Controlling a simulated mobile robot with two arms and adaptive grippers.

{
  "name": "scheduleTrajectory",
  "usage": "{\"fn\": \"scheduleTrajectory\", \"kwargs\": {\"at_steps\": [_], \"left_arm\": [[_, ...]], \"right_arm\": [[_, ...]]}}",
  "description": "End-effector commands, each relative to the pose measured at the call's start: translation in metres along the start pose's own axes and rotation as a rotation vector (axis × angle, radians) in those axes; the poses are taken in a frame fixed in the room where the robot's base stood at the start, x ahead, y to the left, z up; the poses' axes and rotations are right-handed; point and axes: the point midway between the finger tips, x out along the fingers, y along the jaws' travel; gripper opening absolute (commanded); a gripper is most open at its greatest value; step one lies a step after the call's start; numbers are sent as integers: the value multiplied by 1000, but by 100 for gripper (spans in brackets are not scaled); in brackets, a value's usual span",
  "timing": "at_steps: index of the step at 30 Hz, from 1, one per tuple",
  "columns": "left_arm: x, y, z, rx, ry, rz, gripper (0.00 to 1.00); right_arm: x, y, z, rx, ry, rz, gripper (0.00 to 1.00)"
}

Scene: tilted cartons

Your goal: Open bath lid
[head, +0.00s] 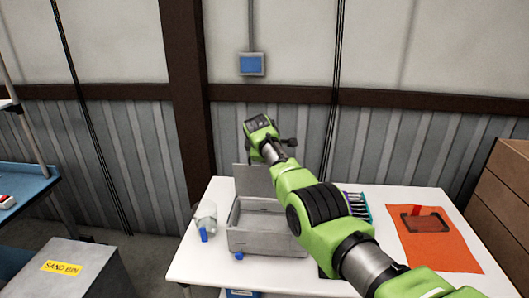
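The bath is a grey box (266,236) on the white table, with its top open and its inside partly in view. Its grey lid (253,181) stands up at the back edge, roughly upright. My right arm comes in from the lower right and reaches over the table, passing in front of the bath's right side. Its far end is above and behind the lid. A dark part of the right gripper (288,142) shows there, small and partly hidden, so its fingers cannot be made out. I cannot tell whether it touches the lid. My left gripper is out of view.
A clear bottle with a blue part (206,220) stands left of the bath. A rack of blue items (358,206) is behind my arm. An orange mat (452,248) with a dark-framed tray (427,222) lies at right. A grey sand bin (70,275) stands lower left.

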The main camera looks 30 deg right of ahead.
Motion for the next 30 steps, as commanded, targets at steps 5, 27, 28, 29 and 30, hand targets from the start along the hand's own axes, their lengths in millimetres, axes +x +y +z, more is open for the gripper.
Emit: {"fn": "scheduleTrajectory", "kwargs": {"at_steps": [5, 27, 28, 29, 30], "left_arm": [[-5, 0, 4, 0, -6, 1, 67], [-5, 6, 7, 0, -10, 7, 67], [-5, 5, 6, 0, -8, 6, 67], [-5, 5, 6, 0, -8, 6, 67], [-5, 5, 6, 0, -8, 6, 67]], "right_arm": [[1, -7, 3, -5, -6, -32, 0], [1, -7, 2, -3, -3, -32, 24], [1, -7, 2, -3, -3, -31, 24], [0, -7, 2, -3, -3, -31, 24], [0, -6, 2, -2, -2, -31, 24]]}}
